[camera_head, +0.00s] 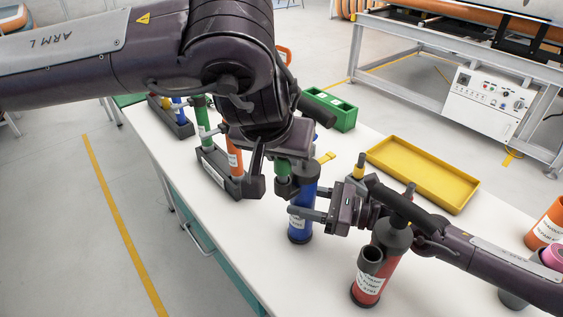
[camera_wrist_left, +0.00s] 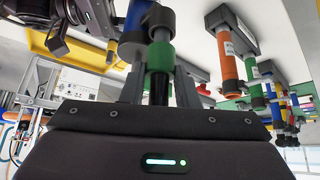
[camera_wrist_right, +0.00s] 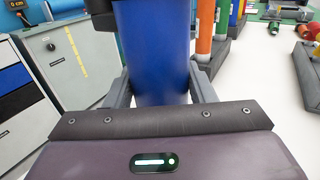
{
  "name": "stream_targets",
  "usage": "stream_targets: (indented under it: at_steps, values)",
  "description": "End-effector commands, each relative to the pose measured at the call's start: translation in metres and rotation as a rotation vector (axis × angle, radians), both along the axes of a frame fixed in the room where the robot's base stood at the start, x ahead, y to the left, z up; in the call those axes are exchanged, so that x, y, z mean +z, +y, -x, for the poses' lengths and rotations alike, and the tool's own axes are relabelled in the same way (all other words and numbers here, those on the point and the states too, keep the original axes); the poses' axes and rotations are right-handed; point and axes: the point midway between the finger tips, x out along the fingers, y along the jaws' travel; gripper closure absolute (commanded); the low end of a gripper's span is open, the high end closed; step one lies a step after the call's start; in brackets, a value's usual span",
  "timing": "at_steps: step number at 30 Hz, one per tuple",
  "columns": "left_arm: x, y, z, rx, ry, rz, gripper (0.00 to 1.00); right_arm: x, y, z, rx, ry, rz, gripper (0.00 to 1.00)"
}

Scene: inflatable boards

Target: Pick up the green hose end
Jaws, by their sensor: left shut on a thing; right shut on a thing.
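The green hose end (camera_head: 283,168) is a short green collar with a dark tip, beside the top of the blue pump (camera_head: 300,228). My left gripper (camera_head: 278,182) is shut on it; in the left wrist view the green collar (camera_wrist_left: 160,56) sits between the fingers, with the blue pump (camera_wrist_left: 137,14) just behind. I cannot tell whether collar and pump touch. My right gripper (camera_head: 308,205) is shut on the blue pump's upright body, and the right wrist view shows the blue cylinder (camera_wrist_right: 155,55) between both fingers. My left arm hides part of the rack area.
A dark rack (camera_head: 215,172) with green and orange tubes stands left of the pump. A yellow tray (camera_head: 425,172) and a green box (camera_head: 332,108) lie further back. A red pump (camera_head: 368,285) stands close by, under my right arm. The front left of the white table (camera_head: 255,245) is clear.

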Motion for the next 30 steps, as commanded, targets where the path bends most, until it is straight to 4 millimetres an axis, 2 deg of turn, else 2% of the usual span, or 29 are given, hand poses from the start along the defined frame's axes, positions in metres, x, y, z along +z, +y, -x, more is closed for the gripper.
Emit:
stream_targets:
  at_steps: [1, 9, 15, 21, 30]
  values:
    - [0.015, 0.0, -0.001, 0.001, -0.01, 0.002, 0.94, -0.001, 0.0, 0.0, -0.001, 0.002, 0.002, 0.84]
    - [0.088, 0.0, 0.0, 0.003, -0.01, 0.001, 0.94, -0.001, 0.0, 0.0, -0.001, 0.003, 0.003, 0.84]
    - [0.132, 0.0, 0.0, 0.003, -0.006, 0.001, 0.94, -0.001, 0.0, 0.0, 0.0, 0.002, 0.002, 0.84]
    - [0.155, 0.0, 0.0, 0.001, -0.002, 0.0, 0.94, -0.001, 0.0, 0.0, 0.0, 0.002, 0.002, 0.84]
    - [0.159, 0.0, 0.0, 0.0, 0.0, 0.0, 0.94, -0.001, 0.0, 0.0, 0.0, 0.002, 0.002, 0.84]
